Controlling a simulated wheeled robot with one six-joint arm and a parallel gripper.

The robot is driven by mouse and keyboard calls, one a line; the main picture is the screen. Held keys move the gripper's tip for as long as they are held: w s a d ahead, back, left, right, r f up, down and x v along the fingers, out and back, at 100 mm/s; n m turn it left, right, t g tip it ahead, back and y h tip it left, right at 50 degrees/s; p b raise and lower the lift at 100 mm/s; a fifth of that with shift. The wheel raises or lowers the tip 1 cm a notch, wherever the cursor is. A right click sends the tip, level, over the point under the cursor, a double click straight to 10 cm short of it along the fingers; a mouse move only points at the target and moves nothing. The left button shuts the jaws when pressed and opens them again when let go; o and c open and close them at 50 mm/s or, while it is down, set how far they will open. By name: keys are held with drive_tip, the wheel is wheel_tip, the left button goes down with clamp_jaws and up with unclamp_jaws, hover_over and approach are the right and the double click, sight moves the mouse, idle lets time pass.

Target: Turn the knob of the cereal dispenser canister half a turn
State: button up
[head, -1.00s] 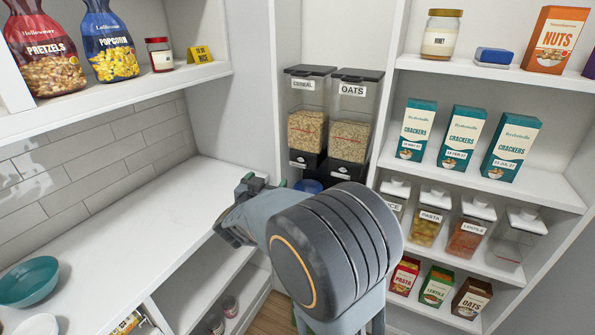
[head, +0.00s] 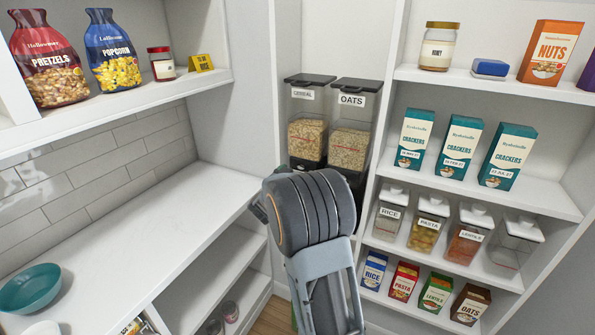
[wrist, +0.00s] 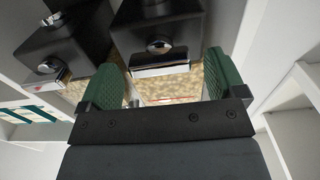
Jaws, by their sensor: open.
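The cereal dispenser canister (head: 306,140), clear with a black lid and grain inside, stands left of the oats canister on the shelf. My arm hides its lower part in the head view. Nothing is held, and the knob is apart from the pads. The head view mostly hides the gripper behind my wrist.
The oats canister (head: 349,149) stands close beside the cereal one; its own knob (wrist: 48,67) shows in the wrist view. A tall white panel borders the canisters on each side. Right shelves hold cracker boxes (head: 460,150) and jars. The left counter (head: 150,230) is mostly clear.

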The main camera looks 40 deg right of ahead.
drive_tip(key=shift+w+d, duration=0.3)
drive_tip(key=shift+d, duration=0.3)
drive_tip(key=c, duration=0.9)
drive_tip(key=shift+f+m+b, duration=0.15)
drive_tip(key=shift+m+b, duration=0.15)
drive_tip(key=shift+b, duration=0.15)
